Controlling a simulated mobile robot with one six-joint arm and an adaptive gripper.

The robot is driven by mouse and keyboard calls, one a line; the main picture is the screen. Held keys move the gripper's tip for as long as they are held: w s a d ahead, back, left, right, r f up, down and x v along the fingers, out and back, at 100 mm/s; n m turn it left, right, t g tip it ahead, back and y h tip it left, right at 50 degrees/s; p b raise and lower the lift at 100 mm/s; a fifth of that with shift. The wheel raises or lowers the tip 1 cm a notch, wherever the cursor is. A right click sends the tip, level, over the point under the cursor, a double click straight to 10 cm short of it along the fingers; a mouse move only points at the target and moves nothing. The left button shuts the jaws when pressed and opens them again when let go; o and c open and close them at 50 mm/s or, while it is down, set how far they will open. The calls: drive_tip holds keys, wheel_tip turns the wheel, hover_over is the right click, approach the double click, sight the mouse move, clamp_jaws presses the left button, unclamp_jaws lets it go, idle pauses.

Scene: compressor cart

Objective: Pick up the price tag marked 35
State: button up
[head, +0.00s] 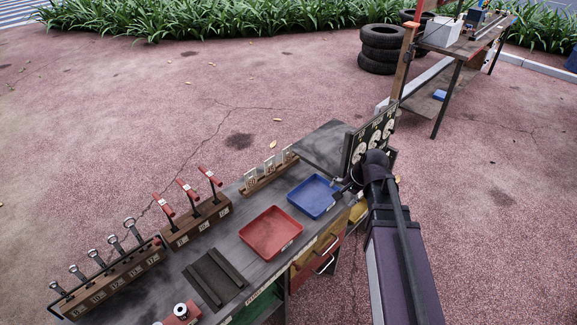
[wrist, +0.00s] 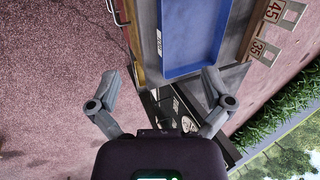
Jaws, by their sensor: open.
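The price tag marked 35 (wrist: 263,51) stands at the right of the wrist view, in a slot of the wooden tag rack (wrist: 246,48). A tag marked 45 (wrist: 283,14) stands above it there. In the head view the rack (head: 268,178) sits along the far edge of the cart top with three pale tags; their numbers are too small to read. My gripper (wrist: 160,75) is open and empty, its fingers spread wide. In the head view it is at the right end of the blue tray, apart from the tags, and mostly hidden by my arm.
The blue tray (head: 313,197) lies between my gripper and the rack, with a red tray (head: 270,233) beside it. A dark gauge board (head: 367,138) stands upright close to my arm. Red-handled tools (head: 188,190) stand left of the rack. The dark surface right of the rack is clear.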

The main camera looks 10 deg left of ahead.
drive_tip(key=w+a+f+m+t+y+b, duration=0.2)
drive_tip(key=w+a+m+b, duration=0.1)
drive_tip(key=w+m+b, duration=0.2)
drive_tip(key=w+a+f+m+t+y+b, duration=0.1)
drive_tip(key=w+a+m+b, duration=0.3)
drive_tip(key=w, duration=0.5)
drive_tip(key=w+a+f+m+t+y+b, duration=0.2)
drive_tip(key=w+a+f+m+y+b, duration=0.1)
drive_tip(key=w+m+b, duration=0.3)
drive_tip(key=shift+w+a+f+m+t+y, duration=0.15)
drive_tip(key=shift+w+f+m, duration=0.15)
drive_tip(key=shift+m, duration=0.3)
drive_tip(key=shift+w+a+f+m+t+y, duration=0.15)
drive_tip(key=shift+w+f+m, duration=0.15)
drive_tip(key=shift+m, duration=0.3)
drive_tip(key=shift+w+r+m, duration=0.15)
drive_tip(key=shift+w+m, duration=0.15)
drive_tip(key=shift+m, duration=0.2)
drive_tip(key=b, duration=0.3)
approach(287, 158)
drive_tip(key=x, duration=0.3)
drive_tip(key=shift+w+a+f, duration=0.1)
drive_tip(key=shift+w+f, duration=0.1)
drive_tip(key=shift+w, duration=0.05)
drive_tip(key=shift+w+a+f+b, duration=0.2)
drive_tip(key=shift+w+a+b, duration=0.15)
drive_tip(key=shift+a, duration=0.25)
